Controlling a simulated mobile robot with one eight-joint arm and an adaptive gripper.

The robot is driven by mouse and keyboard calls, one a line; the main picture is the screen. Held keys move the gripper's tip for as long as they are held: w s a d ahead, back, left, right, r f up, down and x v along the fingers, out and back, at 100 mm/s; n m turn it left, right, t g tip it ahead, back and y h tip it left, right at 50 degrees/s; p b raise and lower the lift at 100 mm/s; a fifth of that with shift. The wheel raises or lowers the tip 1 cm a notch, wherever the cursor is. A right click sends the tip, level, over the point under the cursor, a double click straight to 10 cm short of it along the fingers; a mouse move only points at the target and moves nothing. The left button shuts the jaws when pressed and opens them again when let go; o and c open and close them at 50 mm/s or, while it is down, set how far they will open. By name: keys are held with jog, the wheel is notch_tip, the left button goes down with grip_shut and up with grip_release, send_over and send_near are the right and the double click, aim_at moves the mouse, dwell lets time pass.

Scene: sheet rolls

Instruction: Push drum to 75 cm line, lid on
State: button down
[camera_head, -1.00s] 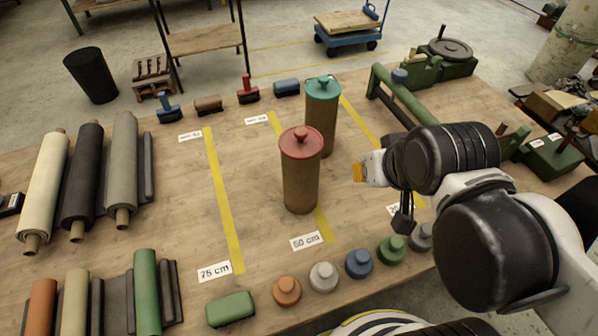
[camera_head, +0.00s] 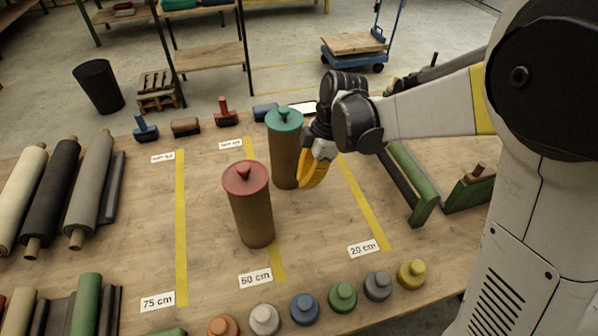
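A brown drum with a red lid (camera_head: 252,215) stands upright at the 50 cm line (camera_head: 278,262), covering part of it. A second brown drum with a teal lid (camera_head: 285,160) stands upright behind it, right of the 50 cm line. Both lids are on. The 75 cm line (camera_head: 181,230) is a yellow stripe further left, with bare wood between it and the red-lidded drum. My gripper (camera_head: 314,172), with yellow fingers, is at the right side of the teal-lidded drum. Contact is unclear, and the fingers are too edge-on to show their opening.
Several coloured knobbed lids or weights (camera_head: 305,306) line the front edge. Sheet rolls (camera_head: 52,190) lie at the left. Small rollers (camera_head: 226,112) sit along the back. The 20 cm line (camera_head: 362,205) and a green frame (camera_head: 412,185) are at the right.

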jog(key=shift+n, duration=0.6)
jog(key=b+x, duration=0.4)
jog(key=x, duration=0.7)
jog(key=shift+w, duration=0.1)
jog(key=a, duration=0.1)
jog(key=s+a+b, duration=0.1)
jog(key=a, duration=0.1)
jog(key=shift+f, duration=0.2)
jog(key=shift+a, duration=0.45)
jog(key=shift+r, duration=0.1)
jog(key=s+a, duration=0.2)
jog(key=a, duration=0.5)
jog(key=s+a, duration=0.2)
jog(key=a, duration=0.5)
jog(key=s+a, duration=0.2)
jog(key=a, duration=0.5)
jog(key=shift+s+a, duration=0.1)
jog(key=shift+a, duration=0.15)
